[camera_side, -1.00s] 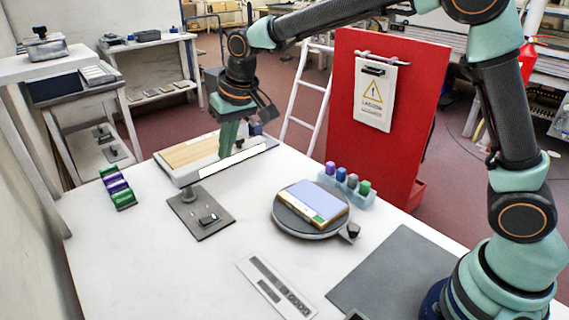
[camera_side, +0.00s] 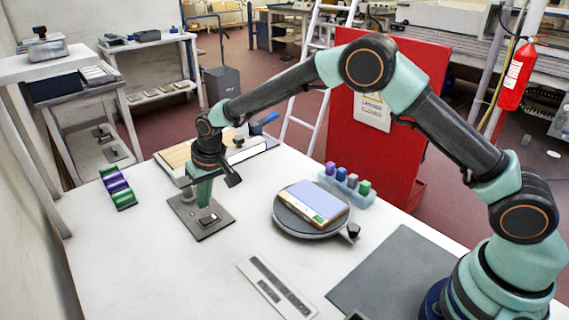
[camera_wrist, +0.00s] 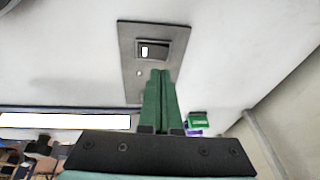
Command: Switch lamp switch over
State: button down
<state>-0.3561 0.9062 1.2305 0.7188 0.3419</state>
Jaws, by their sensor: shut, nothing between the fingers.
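The lamp switch (camera_side: 209,218) is a small dark rocker with a white patch, set on a grey plate (camera_side: 188,213) on the white table. The wrist view shows the switch (camera_wrist: 152,50) and its plate (camera_wrist: 127,42) just beyond my fingertips. My gripper (camera_side: 204,206) points down over the plate, its green fingers shut and empty. In the wrist view the gripper (camera_wrist: 160,72) is close to the switch; I cannot tell whether it touches. The lamp's long head shows a bright white strip (camera_side: 255,151) behind my gripper; its post is mostly hidden.
A round turntable (camera_side: 285,222) bearing a flat box (camera_side: 314,202) stands to the right, with a rack of coloured pegs (camera_side: 361,196) behind. A grey mat (camera_side: 390,275) and labelled strip (camera_side: 262,275) lie in front.

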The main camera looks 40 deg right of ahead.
aim_at(204, 220)
jog(key=shift+a+f, duration=0.15)
jog(key=shift+f, duration=0.8)
jog(key=shift+a+f, duration=0.1)
jog(key=shift+f, duration=0.85)
jog(key=shift+f, duration=0.1)
